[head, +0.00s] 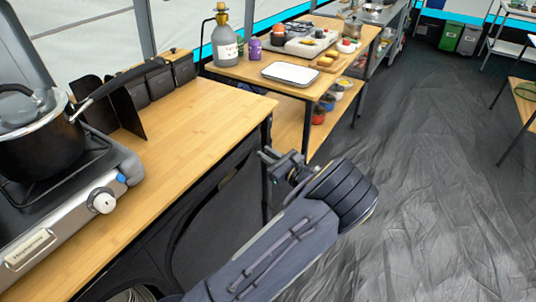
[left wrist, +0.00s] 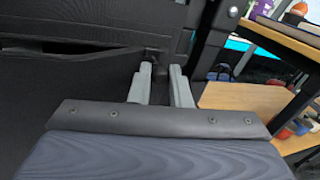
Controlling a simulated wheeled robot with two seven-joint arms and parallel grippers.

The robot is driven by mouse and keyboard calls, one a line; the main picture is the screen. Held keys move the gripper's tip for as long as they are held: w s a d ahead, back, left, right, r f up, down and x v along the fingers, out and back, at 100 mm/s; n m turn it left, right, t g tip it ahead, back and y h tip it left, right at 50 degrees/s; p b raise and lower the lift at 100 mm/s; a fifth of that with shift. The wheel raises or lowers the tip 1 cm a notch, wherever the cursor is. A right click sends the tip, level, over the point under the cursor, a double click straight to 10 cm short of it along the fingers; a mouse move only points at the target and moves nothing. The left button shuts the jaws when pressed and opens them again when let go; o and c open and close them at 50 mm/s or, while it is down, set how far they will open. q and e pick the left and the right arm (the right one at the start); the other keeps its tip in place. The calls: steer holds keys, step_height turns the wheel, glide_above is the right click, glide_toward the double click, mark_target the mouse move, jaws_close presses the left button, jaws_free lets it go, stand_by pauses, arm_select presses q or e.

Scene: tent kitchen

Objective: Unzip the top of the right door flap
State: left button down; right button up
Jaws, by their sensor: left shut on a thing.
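The right door flap (head: 212,222) is a dark fabric panel under the wooden counter. It also fills the left of the left wrist view (left wrist: 70,100), where a dark gap runs along its upper part. My left gripper (head: 268,156) is at the flap's upper right corner, by the counter's front leg. In the left wrist view its two grey fingers (left wrist: 160,80) are on either side of a small dark zip pull (left wrist: 153,55) and shut on it. The fingers partly hide the pull. My right gripper is not in view.
The wooden counter (head: 190,115) carries a stove (head: 75,190) with a black pot (head: 40,140). A second table (head: 250,70) behind holds a tray (head: 290,73) and a bottle (head: 225,45). The dark floor (head: 430,150) to the right is clear.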

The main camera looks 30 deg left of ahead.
arm_select(q)
steer(key=c, duration=1.3)
jaws_free()
steer(key=shift+w, duration=0.2)
steer(key=shift+c, duration=0.2)
steer(key=shift+s+d, duration=0.1)
steer(key=v, duration=0.7)
steer(key=shift+d+p, duration=0.3)
steer(key=shift+d, duration=0.05)
steer(key=shift+s, duration=0.1)
